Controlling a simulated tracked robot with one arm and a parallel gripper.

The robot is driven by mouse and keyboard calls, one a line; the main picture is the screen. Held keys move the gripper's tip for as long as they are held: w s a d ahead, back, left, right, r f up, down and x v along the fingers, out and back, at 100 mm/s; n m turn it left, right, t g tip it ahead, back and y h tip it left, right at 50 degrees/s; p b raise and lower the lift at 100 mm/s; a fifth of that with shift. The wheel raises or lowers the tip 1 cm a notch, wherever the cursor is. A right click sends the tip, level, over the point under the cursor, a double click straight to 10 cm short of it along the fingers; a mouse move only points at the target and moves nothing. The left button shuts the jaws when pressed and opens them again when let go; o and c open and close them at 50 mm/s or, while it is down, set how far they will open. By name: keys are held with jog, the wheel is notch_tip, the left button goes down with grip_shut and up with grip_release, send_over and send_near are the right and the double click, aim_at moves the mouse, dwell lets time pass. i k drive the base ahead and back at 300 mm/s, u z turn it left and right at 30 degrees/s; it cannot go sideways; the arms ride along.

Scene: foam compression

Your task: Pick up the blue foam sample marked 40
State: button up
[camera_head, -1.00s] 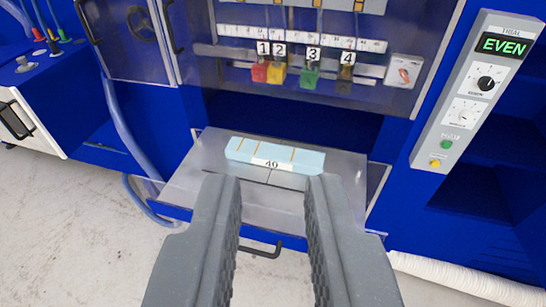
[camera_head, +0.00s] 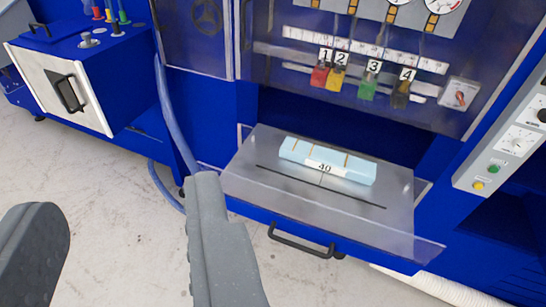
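The light blue foam sample (camera_head: 328,160) lies on the grey metal tray (camera_head: 290,188) that sticks out from the blue machine. A white label reading 40 is on its front face, and thin brown lines cross its top. My gripper (camera_head: 122,225) is open and empty, with its fingers spread wide. It is to the left of and nearer than the tray. Its right finger overlaps the tray's left front corner in the picture, and its left finger is over the floor.
The blue machine has a clear front panel with tabs (camera_head: 368,80) numbered 1 to 4. A black handle (camera_head: 300,241) is below the tray. A control panel (camera_head: 505,150) is at right. A blue cabinet (camera_head: 85,75) and hose (camera_head: 172,110) are at left. Pale floor is open at lower left.

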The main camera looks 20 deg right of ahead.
aim_at(336, 163)
jog(key=u, duration=1.25)
jog(key=i, duration=2.5)
jog(key=z, duration=3.1)
jog(key=i, duration=0.75)
jog(key=z, duration=0.2)
